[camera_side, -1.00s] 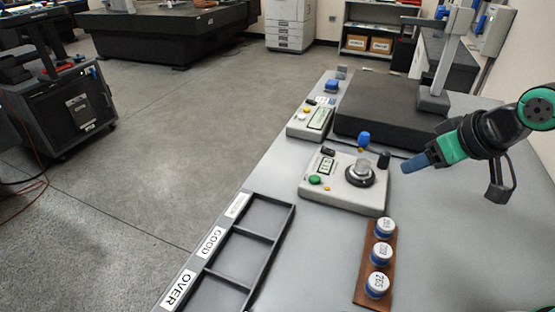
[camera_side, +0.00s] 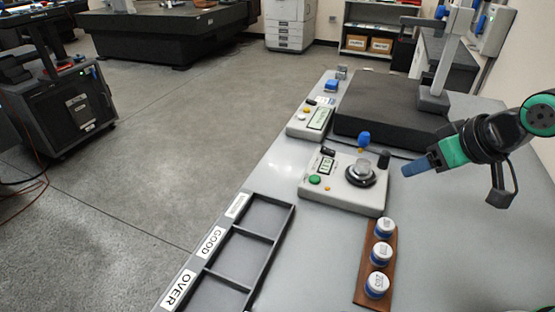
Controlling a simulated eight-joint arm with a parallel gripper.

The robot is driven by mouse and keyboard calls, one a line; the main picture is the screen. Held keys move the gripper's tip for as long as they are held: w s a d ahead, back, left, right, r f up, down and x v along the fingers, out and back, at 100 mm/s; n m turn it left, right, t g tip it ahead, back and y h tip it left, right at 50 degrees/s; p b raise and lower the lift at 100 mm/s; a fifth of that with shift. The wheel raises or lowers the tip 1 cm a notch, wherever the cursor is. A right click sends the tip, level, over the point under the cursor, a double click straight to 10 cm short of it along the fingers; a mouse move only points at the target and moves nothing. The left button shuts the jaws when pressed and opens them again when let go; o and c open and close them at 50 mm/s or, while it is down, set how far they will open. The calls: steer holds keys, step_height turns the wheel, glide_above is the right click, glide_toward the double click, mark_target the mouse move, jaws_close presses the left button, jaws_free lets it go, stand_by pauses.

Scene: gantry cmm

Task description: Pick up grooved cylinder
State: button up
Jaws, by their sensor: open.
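A small silver metal cylinder (camera_side: 363,168) stands upright on the round black seat of the light grey gauge box (camera_side: 345,200); it is too small here to make out a groove. My gripper (camera_side: 408,168) comes in from the right with its blue fingers pointing left. It is apart from the cylinder, to its right and above the bench. The fingers overlap from this side, so the gap between them is hidden; nothing shows held in them.
A wooden block (camera_side: 361,291) with three white-topped, blue-banded cylinders stands in front of the gauge. A sorting tray (camera_side: 262,272) with labelled compartments lies at left. A second grey box (camera_side: 308,122) and a dark slab (camera_side: 385,105) are behind. The bench at right is clear.

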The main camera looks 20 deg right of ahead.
steer(key=o, duration=0.5)
steer(key=n+g+y, duration=0.1)
steer(key=n+g, duration=0.2)
glide_above(364, 162)
steer(key=s, duration=0.2)
steer(key=f, duration=0.3)
steer(key=shift+s+d+f, duration=0.15)
steer(key=shift+d+f, duration=0.1)
steer(key=shift+f, duration=0.1)
steer(key=shift+x, duration=2.65)
